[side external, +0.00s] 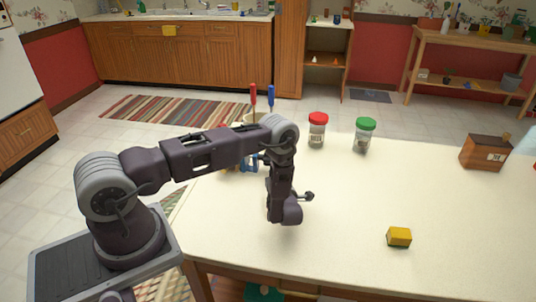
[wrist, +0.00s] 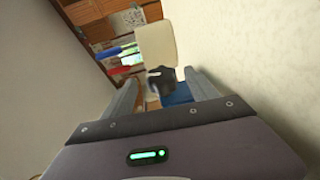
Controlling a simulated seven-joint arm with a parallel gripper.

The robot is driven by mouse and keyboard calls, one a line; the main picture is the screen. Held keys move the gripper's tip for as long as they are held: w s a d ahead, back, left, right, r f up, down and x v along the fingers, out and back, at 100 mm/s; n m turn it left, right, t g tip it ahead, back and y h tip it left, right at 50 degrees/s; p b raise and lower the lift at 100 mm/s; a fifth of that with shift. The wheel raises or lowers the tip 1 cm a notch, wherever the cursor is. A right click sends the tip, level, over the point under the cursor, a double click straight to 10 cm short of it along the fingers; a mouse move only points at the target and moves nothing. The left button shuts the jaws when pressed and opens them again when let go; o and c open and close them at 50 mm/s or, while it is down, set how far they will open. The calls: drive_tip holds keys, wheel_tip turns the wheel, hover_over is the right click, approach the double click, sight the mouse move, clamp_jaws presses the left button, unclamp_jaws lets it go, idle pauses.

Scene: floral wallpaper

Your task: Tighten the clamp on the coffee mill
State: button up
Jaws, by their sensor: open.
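My gripper (wrist: 161,76) is open, with its two grey fingers apart in the wrist view. A small dark part (wrist: 160,82) shows between or just beyond the fingertips; I cannot tell whether they touch it. A blue object (wrist: 190,92) lies behind the right finger and is partly covered. In the side view a blue object (side external: 250,162) on the table's left part is mostly hidden by my arm. The coffee mill and its clamp cannot be made out with certainty. A cream block-like shape (wrist: 156,45) stands beyond the dark part.
Red-handled (side external: 253,95) and blue-handled (side external: 270,96) tools stand upright behind my arm. A red-lidded jar (side external: 317,130) and a green-lidded jar (side external: 364,135) stand at the back. A wooden box (side external: 485,153) is at right, a yellow block (side external: 399,237) near the front. The middle table is clear.

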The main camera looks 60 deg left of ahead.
drive_tip(key=x, duration=0.7)
drive_tip(key=shift+s+a, duration=0.25)
drive_tip(key=shift+a, duration=0.05)
drive_tip(key=shift+c, duration=0.5)
drive_tip(key=c, duration=1.3)
drive_tip(key=shift+d+f+m+g+h, duration=0.1)
drive_tip(key=shift+f+m+g+h, duration=0.15)
drive_tip(key=shift+g+h, duration=0.25)
drive_tip(key=shift+d+f+m+g+h, duration=0.15)
drive_tip(key=shift+m+g+h, duration=0.15)
drive_tip(key=shift+h, duration=0.3)
drive_tip(key=o, duration=1.4)
drive_tip(key=shift+a, duration=0.1)
